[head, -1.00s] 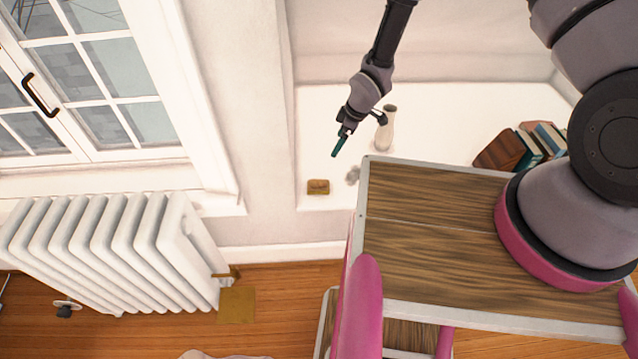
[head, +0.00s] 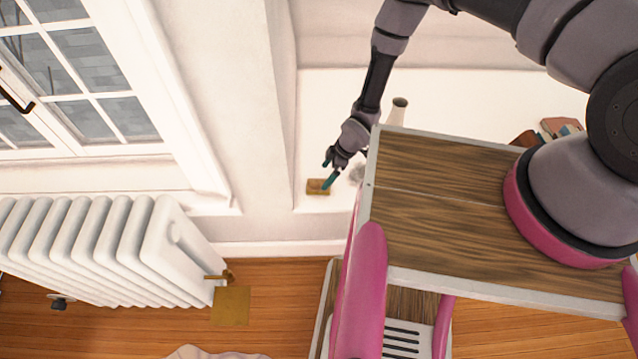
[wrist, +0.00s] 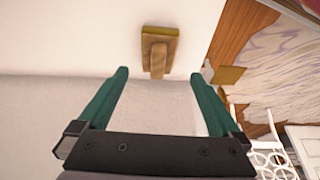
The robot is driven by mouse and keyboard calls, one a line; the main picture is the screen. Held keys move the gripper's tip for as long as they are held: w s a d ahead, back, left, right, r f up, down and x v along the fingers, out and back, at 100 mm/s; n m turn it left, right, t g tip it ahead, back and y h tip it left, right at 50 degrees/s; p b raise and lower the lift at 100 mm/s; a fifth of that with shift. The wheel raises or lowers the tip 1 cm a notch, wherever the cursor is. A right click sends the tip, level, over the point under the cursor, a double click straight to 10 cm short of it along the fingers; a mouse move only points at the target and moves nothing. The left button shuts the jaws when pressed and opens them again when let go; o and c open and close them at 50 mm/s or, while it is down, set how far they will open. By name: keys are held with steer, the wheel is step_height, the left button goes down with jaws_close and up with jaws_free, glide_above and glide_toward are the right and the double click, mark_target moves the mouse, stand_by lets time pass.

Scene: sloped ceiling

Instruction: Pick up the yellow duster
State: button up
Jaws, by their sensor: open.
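The yellow duster (head: 317,187) is a small yellow-brown block lying on the white ledge, near its front left corner. In the wrist view the duster (wrist: 157,37) shows a wooden handle pointing towards my gripper, with a yellowish edge on its far side. My gripper (head: 331,172) is just beside the duster in the head view, at its upper right. In the wrist view my gripper (wrist: 162,80) has its two green fingers wide apart and nothing between them. The duster's handle lies ahead of the gap, roughly centred.
A pale vase (head: 397,112) and books (head: 560,127) stand on the white ledge (head: 340,95). A small grey object (head: 357,173) lies right of the duster. A white radiator (head: 110,250) stands at the lower left, below a window (head: 85,80). Wooden floor (head: 285,290) lies below the ledge.

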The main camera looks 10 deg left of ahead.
mark_target(320, 181)
steer(key=shift+x, duration=3.55)
steer(key=shift+w, duration=0.15)
steer(key=c, duration=1.4)
